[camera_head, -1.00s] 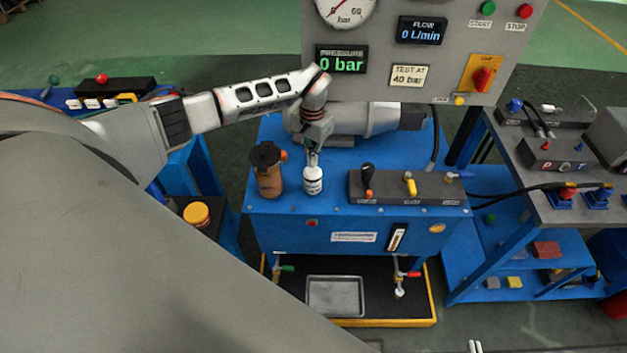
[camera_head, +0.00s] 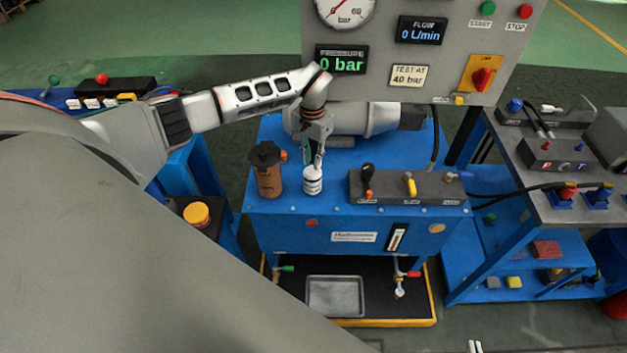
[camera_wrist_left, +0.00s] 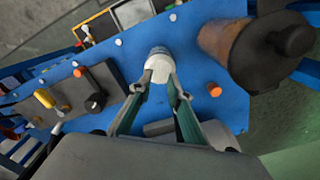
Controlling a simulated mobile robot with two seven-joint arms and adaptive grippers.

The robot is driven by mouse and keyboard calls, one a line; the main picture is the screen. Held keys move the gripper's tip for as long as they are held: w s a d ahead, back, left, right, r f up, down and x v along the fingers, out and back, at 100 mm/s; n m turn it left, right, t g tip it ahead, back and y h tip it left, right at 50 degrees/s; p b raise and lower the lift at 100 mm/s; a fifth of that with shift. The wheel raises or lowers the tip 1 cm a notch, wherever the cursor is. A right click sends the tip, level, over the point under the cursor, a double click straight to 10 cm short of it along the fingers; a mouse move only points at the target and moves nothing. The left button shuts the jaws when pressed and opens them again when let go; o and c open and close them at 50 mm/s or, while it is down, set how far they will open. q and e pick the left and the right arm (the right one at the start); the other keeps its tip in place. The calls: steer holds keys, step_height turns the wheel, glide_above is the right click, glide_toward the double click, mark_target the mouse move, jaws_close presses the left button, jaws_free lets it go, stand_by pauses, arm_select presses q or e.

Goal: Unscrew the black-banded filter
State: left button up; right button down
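The black-banded filter (camera_head: 313,181) is a small white canister with dark bands, upright on the blue bench top (camera_head: 340,203). My left gripper (camera_head: 313,162) is directly above it, fingers pointing down at its top. In the left wrist view the filter's white top (camera_wrist_left: 159,68) sits between the tips of the two teal-padded fingers (camera_wrist_left: 160,92). The tips are close to its sides; I cannot tell whether both touch it. Two pale tips at the bottom edge of the head view appear to be my right gripper (camera_head: 474,347); the rest is cut off.
A brown canister with a black top (camera_head: 268,172) stands close left of the filter. A dark valve block (camera_head: 405,188) with black and yellow handles stands close right. The gauge panel (camera_head: 390,55) rises behind, reading 0 bar and 0 L/min.

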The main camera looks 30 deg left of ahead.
stand_by(0.3)
arm_select(q)
steer(key=shift+r, duration=2.5)
